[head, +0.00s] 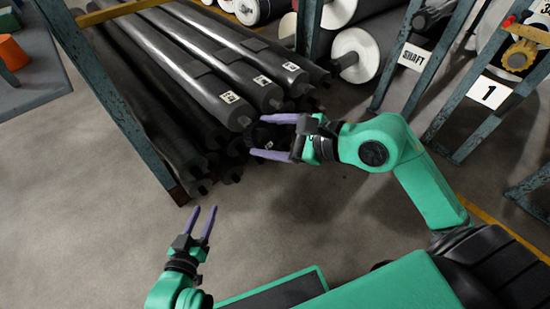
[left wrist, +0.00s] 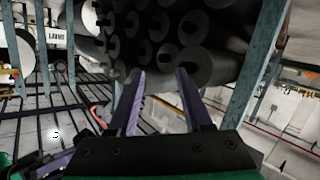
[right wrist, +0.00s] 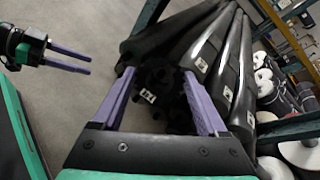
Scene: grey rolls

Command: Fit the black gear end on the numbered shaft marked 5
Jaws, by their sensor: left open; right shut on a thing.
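Several long dark grey shafts (head: 185,62) lie stacked in a rack in the head view. Three on top bear small white tags near their ends (head: 229,97), too small for me to read surely. My right gripper (head: 258,137) is at the near ends of the shafts. In the right wrist view its purple fingers (right wrist: 158,85) are shut on a black gear end (right wrist: 155,78) with a small white tag. The gear end appears in front of the shaft ends; I cannot tell whether it touches one. My left gripper (head: 204,210) is open and empty, below and left of the right one.
A blue-green rack post (head: 105,95) stands left of the shafts. White-ended rolls (head: 355,55) and rack posts with SHAFT and 1 signs (head: 490,93) stand to the right. The floor (head: 90,235) in front is clear.

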